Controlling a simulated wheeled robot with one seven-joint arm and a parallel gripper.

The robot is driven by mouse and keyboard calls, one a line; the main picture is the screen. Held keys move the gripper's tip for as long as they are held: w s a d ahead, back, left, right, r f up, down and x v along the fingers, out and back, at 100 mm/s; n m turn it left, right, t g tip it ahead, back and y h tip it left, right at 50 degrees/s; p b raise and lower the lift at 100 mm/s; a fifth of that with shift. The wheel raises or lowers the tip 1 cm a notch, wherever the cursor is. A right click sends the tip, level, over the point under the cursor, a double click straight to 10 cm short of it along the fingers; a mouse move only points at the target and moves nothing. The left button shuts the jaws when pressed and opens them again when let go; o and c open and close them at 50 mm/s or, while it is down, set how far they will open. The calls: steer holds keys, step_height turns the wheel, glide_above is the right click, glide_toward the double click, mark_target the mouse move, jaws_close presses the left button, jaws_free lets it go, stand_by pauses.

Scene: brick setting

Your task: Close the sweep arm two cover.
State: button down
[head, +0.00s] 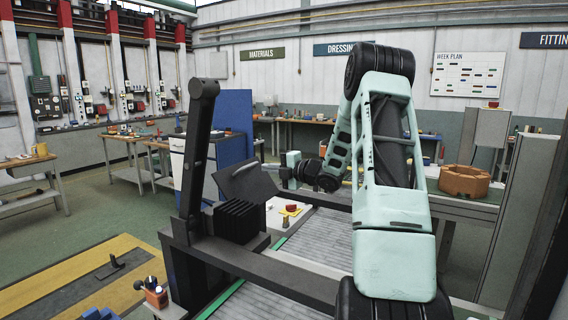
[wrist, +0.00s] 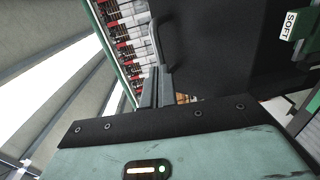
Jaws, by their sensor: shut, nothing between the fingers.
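A dark flat panel (head: 248,183), which looks like the cover, stands tilted open above a black ribbed box (head: 238,220) in the head view. In the wrist view a large dark panel (wrist: 225,50) fills the upper right, with a SOFT label (wrist: 289,25) and a dark bar handle (wrist: 164,42) on its left side. My gripper (head: 284,172) is just right of the tilted panel in the head view. Its grey fingers (wrist: 156,72) are together and empty, close by the handle's lower end in the wrist view. I cannot tell whether they touch.
A tall black post (head: 198,140) rises left of the box. A dark frame beam (head: 270,272) crosses in front, above grey slatted beds (head: 325,240). A red button on a yellow base (head: 291,209) lies behind. A brown round part (head: 464,181) sits on the right bench.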

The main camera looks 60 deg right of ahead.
mark_target(251, 166)
steer(key=w+p, duration=0.2)
steer(key=w, duration=0.1)
steer(key=shift+w+a, duration=0.15)
steer(key=shift+w, duration=0.15)
steer(key=shift+w+f, duration=0.2)
steer(key=shift+w, duration=0.15)
steer(key=shift+w+a+g+p, duration=0.2)
steer(key=shift+w+g+p, duration=0.2)
steer(key=shift+w+g, duration=0.55)
steer(key=shift+w+a+f+g+b, duration=0.1)
steer(key=shift+w+f+g+b, duration=0.25)
steer(key=shift+w+f, duration=0.9)
steer(key=shift+w+a+f+g+b, duration=0.15)
steer(key=shift+w+f+g, duration=0.5)
steer(key=shift+w, duration=1.05)
steer(key=shift+w+a+f+g+b, duration=0.1)
steer(key=shift+w+f+g+b, duration=0.2)
steer(key=shift+w+f, duration=1)
steer(key=shift+w+r, duration=0.15)
